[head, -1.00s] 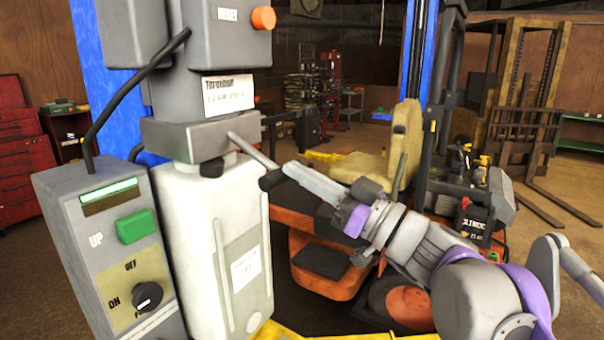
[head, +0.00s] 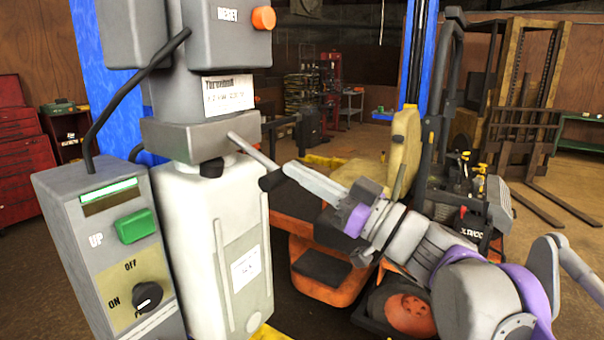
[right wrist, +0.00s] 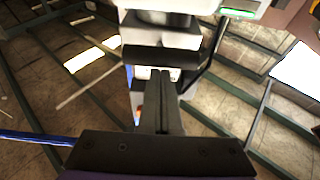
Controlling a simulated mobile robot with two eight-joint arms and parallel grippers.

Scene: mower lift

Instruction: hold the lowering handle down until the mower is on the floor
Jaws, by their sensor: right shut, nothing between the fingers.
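The lowering handle (head: 254,150) is a thin grey rod with a black grip, slanting down to the right from the grey block on the white power unit (head: 205,260). My right gripper (head: 287,171) is shut and empty, its fingertips at the black grip, seemingly on top of it. In the right wrist view the closed fingers (right wrist: 164,88) overlap a dark bar; exact contact is unclear. The mower (head: 325,282), orange and black with a yellow seat (head: 404,140), stands behind my right arm. Its underside is hidden, so its height above the floor cannot be told. My left gripper is out of view.
A grey control box (head: 110,250) with a green UP button and black knob stands left of the power unit. A blue lift post (head: 90,60) rises behind it, another (head: 420,55) farther back. A forklift (head: 515,110) and red tool cabinet (head: 18,150) stand behind.

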